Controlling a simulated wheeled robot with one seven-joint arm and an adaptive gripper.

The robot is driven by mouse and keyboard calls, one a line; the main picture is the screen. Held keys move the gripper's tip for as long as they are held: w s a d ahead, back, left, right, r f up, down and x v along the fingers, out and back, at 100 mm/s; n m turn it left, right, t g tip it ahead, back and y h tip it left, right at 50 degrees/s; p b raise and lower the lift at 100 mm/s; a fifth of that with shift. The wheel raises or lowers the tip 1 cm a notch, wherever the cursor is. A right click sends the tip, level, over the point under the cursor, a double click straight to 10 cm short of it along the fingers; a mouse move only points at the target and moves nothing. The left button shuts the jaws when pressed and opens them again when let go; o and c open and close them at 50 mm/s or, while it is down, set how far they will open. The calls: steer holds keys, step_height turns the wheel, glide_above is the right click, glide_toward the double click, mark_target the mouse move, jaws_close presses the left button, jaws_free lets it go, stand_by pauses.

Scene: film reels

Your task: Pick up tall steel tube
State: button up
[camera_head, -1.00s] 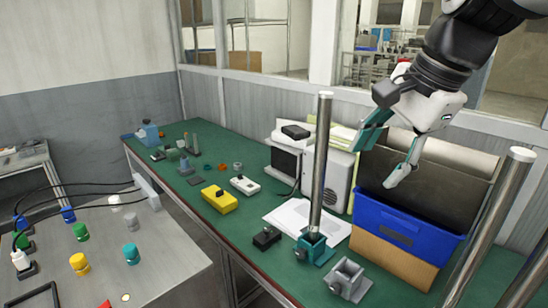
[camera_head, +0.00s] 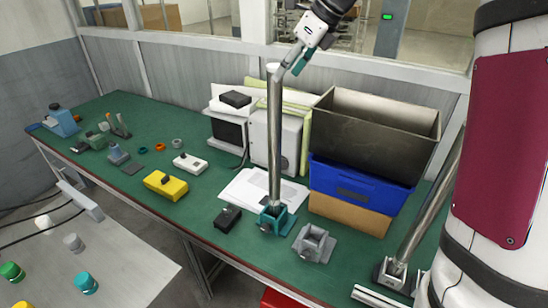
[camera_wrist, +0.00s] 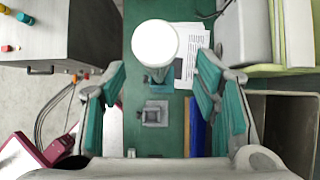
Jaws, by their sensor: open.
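A tall steel tube (camera_head: 275,145) stands upright in a teal holder (camera_head: 273,219) on the green bench. My gripper (camera_head: 294,62) is open and empty at the height of the tube's top, just to its right in the head view. Most of the shaft is hidden below that top in the wrist view.
A second steel tube (camera_head: 430,203) leans in the head view at right, partly behind my arm. An empty grey holder (camera_head: 313,244) and a black box (camera_head: 228,219) flank the teal holder. A blue bin (camera_head: 358,187) and a grey speaker-like box (camera_head: 262,135) stand close behind.

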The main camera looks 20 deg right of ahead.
mark_target(274, 91)
steer(key=x, duration=0.2)
steer(key=p+x, duration=0.1)
steer(key=x, duration=0.3)
steer(key=shift+s+f+p, duration=0.3)
steer(key=shift+s, duration=0.05)
steer(key=shift+w+a+f, duration=0.2)
steer(key=shift+w+f, duration=0.1)
steer(key=shift+f, duration=0.15)
steer(key=shift+r, duration=0.1)
jaws_close()
